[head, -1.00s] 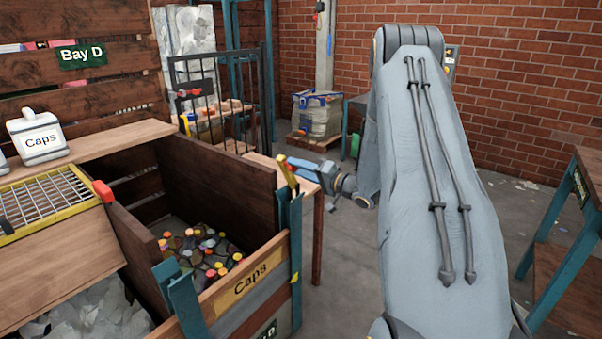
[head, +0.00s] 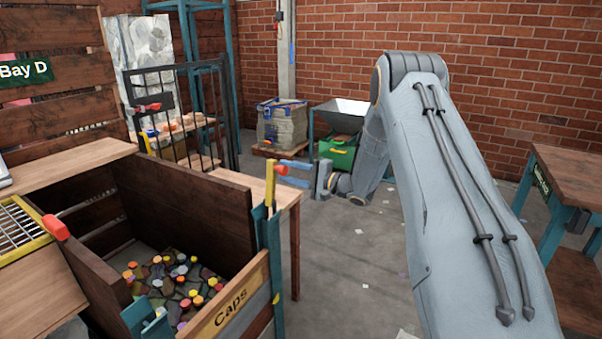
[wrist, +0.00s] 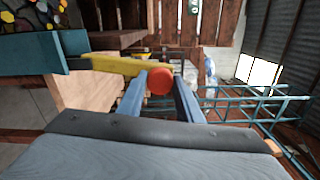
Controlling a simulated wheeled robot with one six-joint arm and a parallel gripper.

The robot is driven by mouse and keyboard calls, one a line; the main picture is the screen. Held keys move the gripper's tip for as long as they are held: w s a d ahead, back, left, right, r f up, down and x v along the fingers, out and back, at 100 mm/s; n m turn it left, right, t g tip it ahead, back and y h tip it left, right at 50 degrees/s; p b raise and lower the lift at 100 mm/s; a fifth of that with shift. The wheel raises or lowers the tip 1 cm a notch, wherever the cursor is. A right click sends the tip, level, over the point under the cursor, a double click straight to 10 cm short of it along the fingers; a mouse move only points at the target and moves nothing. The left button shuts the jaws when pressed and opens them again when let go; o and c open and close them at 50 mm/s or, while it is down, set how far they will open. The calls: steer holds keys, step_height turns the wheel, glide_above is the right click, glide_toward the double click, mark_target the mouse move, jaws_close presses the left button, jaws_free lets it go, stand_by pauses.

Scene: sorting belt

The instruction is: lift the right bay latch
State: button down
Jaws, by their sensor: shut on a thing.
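The right bay latch is a yellow lever (head: 270,187) with a red-orange knob (head: 281,169), on the teal post (head: 270,240) at the right end of the Caps bay's front board (head: 225,305). It stands close to upright in the head view. My gripper (head: 286,173) is beside its top, with the blue fingers closed around the knob. In the wrist view the knob (wrist: 160,80) sits between the two fingers, and the yellow lever (wrist: 115,66) runs left from it to the teal post (wrist: 45,52).
The bay (head: 185,195) holds several dark bottles with coloured caps. A wooden table (head: 270,188) stands just behind the latch. A green bin (head: 338,156) under a metal hopper is farther back. A teal-legged bench (head: 570,190) stands at right. Open floor lies between.

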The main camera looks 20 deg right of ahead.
stand_by(0.4)
steer(key=c, duration=1.3)
jaws_free()
steer(key=shift+o, duration=0.2)
steer(key=b+v, duration=0.2)
steer(key=v, duration=0.5)
steer(key=shift+s+d, duration=0.3)
